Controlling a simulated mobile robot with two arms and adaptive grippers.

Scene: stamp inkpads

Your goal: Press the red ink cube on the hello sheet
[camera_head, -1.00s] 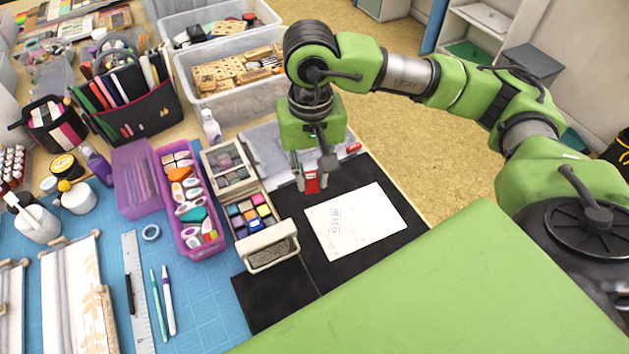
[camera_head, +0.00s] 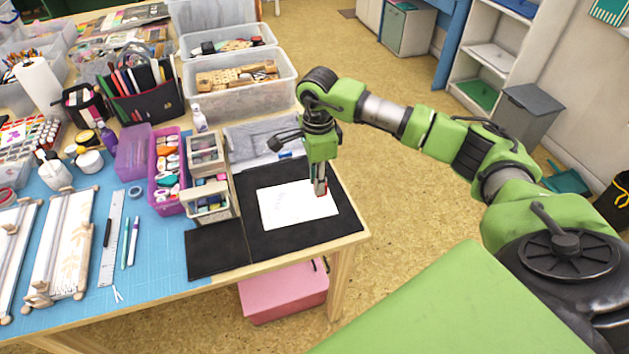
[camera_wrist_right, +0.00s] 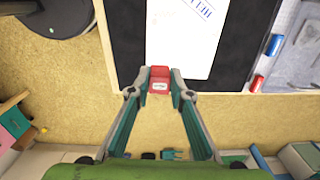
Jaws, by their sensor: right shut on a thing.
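The hello sheet (camera_head: 283,208), white with faint writing, lies flat on a black mat (camera_head: 345,212). It also shows in the right wrist view (camera_wrist_right: 185,55), with blue lettering near the top edge. My right gripper (camera_head: 320,188) points down at the sheet's right end. Its fingers are shut on the red ink cube (camera_wrist_right: 159,73), which has a pale label on its near side. In the wrist view the cube overlaps the sheet's near edge. I cannot tell whether it touches the paper. My left gripper is not in view.
A wooden organizer (camera_head: 208,213) with ink cubes stands left of the sheet. Clear bins (camera_head: 240,95) stand behind. Blue (camera_wrist_right: 273,45) and red (camera_wrist_right: 257,83) objects lie near the mat's edge. The table's edge is close, with open floor to the right.

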